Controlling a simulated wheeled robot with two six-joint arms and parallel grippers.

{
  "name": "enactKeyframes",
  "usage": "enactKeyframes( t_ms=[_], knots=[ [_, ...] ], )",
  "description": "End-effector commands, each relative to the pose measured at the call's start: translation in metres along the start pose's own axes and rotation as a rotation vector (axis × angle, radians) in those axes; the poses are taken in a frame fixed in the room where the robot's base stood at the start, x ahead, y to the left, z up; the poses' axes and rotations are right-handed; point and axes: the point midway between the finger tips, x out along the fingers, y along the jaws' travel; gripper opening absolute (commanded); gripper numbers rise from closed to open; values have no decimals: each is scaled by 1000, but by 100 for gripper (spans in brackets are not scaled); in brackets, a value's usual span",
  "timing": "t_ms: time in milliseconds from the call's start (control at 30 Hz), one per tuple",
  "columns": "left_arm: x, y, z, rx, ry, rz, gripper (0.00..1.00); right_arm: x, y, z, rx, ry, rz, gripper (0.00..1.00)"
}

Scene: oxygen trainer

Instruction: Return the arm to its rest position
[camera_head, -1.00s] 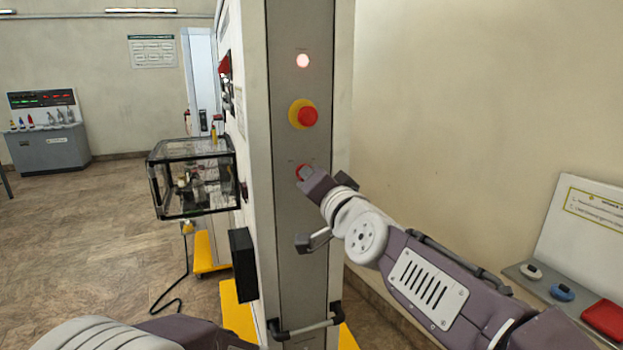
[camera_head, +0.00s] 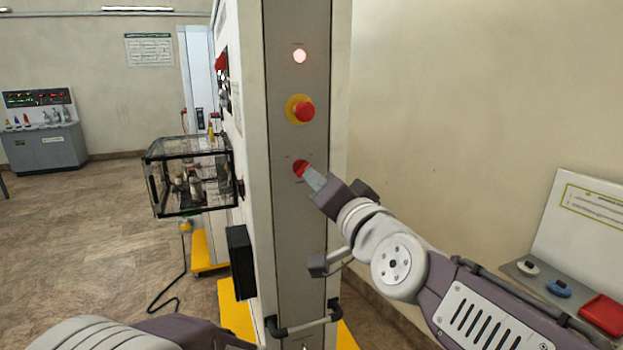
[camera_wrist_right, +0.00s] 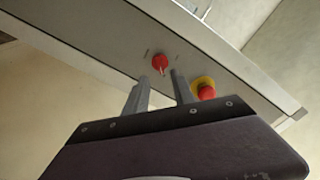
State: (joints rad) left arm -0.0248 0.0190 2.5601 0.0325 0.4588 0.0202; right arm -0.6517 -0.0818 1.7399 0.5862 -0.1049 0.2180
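My right gripper (camera_head: 312,177) is in front of the narrow grey panel (camera_head: 298,225), its fingertips close to a red knob (camera_head: 300,167). In the right wrist view the two fingers (camera_wrist_right: 161,77) stand apart with nothing between them, and the red knob (camera_wrist_right: 159,62) sits just beyond their tips. Whether a finger still touches the knob is hard to tell in the head view. My right arm runs from there to the lower right. Part of my left arm shows at the bottom left; its gripper is out of view.
Above the knob are a red mushroom button on a yellow ring (camera_head: 300,109) and a lit lamp (camera_head: 299,56). A handle (camera_head: 303,327) juts from the panel low down. A clear case (camera_head: 190,180) stands left. A shelf with a red item (camera_head: 602,313) is at right.

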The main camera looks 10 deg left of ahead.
Motion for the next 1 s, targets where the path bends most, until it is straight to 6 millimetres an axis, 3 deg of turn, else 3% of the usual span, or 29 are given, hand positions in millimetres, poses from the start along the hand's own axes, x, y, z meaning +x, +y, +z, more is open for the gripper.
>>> enactKeyframes(
  t_ms=[200, 467, 567, 667, 767, 800, 867, 900, 1000],
  knots=[
    [-2, 0, 0, 0, 0, 0, 0, -25, 0, 0, -1, -1, 0, 31],
    [-2, 0, 0, 0, 0, 0, 0, -26, 0, 0, -1, -1, 0, 31],
    [-2, 0, 0, 0, 0, 0, 0, -24, 12, -10, -1, 21, 26, 31],
    [-2, 0, 0, 0, 0, 0, 0, -20, 68, -34, -2, 69, 141, 31],
    [-2, 0, 0, 0, 0, 0, 0, -28, 161, -30, -33, 44, 331, 31],
    [-2, 0, 0, 0, 0, 0, 0, -36, 198, -20, -49, 6, 408, 31],
    [-2, 0, 0, 0, 0, 0, 0, -53, 249, -2, -71, -64, 518, 31],
    [-2, 0, 0, 0, 0, 0, 0, -68, 281, 13, -84, -123, 590, 31],
    [-2, 0, 0, 0, 0, 0, 0, -117, 349, 57, -103, -297, 753, 31]
  ],
)
